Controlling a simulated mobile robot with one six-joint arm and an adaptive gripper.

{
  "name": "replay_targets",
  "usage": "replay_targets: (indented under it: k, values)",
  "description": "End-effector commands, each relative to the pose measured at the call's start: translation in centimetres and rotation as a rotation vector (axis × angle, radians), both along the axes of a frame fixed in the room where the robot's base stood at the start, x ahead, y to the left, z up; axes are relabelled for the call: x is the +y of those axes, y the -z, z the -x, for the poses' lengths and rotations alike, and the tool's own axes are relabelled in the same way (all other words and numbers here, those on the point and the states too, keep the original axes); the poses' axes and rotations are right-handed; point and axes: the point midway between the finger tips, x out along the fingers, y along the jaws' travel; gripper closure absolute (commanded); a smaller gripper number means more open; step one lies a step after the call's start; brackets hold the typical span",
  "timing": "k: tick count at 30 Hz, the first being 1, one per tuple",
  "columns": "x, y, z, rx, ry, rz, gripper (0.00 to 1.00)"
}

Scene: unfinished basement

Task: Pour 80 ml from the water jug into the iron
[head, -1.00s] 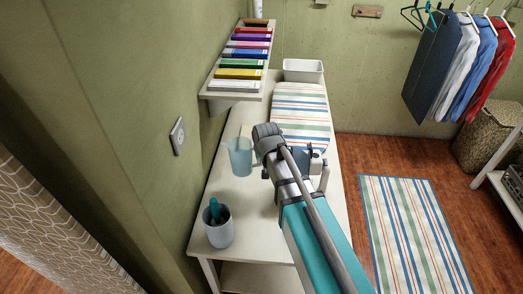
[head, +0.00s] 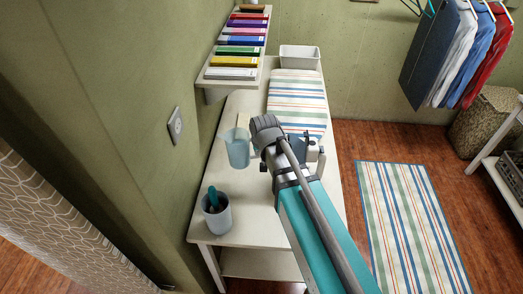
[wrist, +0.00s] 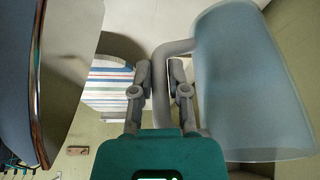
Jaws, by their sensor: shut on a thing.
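The water jug (head: 238,151) is translucent pale blue and appears nearly upright beside my gripper, over the left part of the table. In the wrist view the jug (wrist: 248,85) fills the right side. My gripper (wrist: 160,72) is shut on the jug's handle; in the head view my gripper (head: 268,140) covers that handle. A blue shape, probably the iron (head: 298,146), shows partly behind my gripper on the right. In the wrist view a large dark body with a shiny edge, probably the iron (wrist: 38,65), is at the left. Its filling opening and the water level cannot be made out.
The striped ironing pad (head: 297,92) lies on the pale table (head: 255,232). A grey cup (head: 217,216) holding a teal item stands at the front left. A white bin (head: 299,57) is at the back. A shelf of coloured boxes (head: 236,52) juts from the left wall.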

Motion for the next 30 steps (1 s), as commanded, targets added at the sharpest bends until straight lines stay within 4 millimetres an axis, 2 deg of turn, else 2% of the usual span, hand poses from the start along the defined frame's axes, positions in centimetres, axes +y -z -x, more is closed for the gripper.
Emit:
replay_targets:
  k: [8, 24, 30]
  values:
    - [0.0, -1.0, 0.0, -0.001, 0.0, -0.001, 1.0]
    - [0.0, -8.1, 0.0, -0.001, 0.0, -0.001, 1.0]
    - [0.0, -9.5, 0.0, -0.001, 0.0, -0.001, 1.0]
